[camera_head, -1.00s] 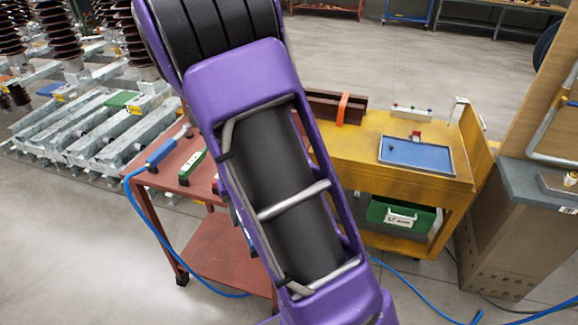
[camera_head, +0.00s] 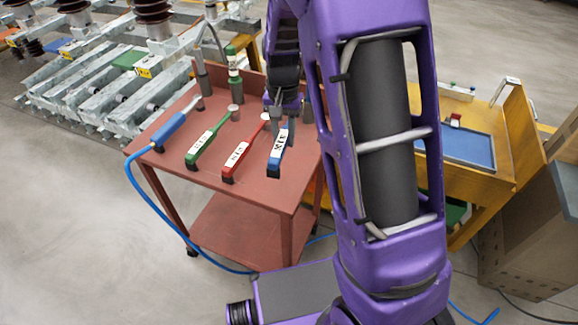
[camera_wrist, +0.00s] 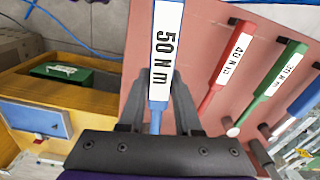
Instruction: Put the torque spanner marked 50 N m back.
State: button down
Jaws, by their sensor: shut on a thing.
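The blue torque spanner (camera_head: 281,152), marked 50 N m, is in my gripper (camera_head: 278,112). In the wrist view the spanner's labelled handle (camera_wrist: 167,45) points away from me, its label plain to read. My gripper (camera_wrist: 158,108) is shut on its blue shaft. The spanner is over the right part of the red cart top (camera_head: 222,158), roughly in line with a red spanner (camera_head: 236,160) and a green one (camera_head: 204,145). In the wrist view the red spanner (camera_wrist: 236,62) reads 40 N m. Whether the held spanner touches the cart is unclear.
A blue-handled tool (camera_head: 168,130) with a blue hose lies at the cart's left side. Upright posts, one a green-banded cylinder (camera_head: 235,80), stand at its back. A yellow bench (camera_head: 490,115) with a blue tray (camera_head: 468,147) is to the right, partly hidden by my arm.

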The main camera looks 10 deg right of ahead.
jog(key=shift+w+a+r+m+b, duration=0.15)
jog(key=shift+w+m+b, duration=0.3)
jog(key=shift+m, duration=0.35)
jog(key=shift+f, duration=0.25)
notch_tip(320, 180, down, 9)
jog(key=shift+w+f+b, duration=0.1)
jog(key=shift+b, duration=0.5)
jog(key=shift+f, duration=0.15)
jog(key=c, duration=0.6)
grip_release()
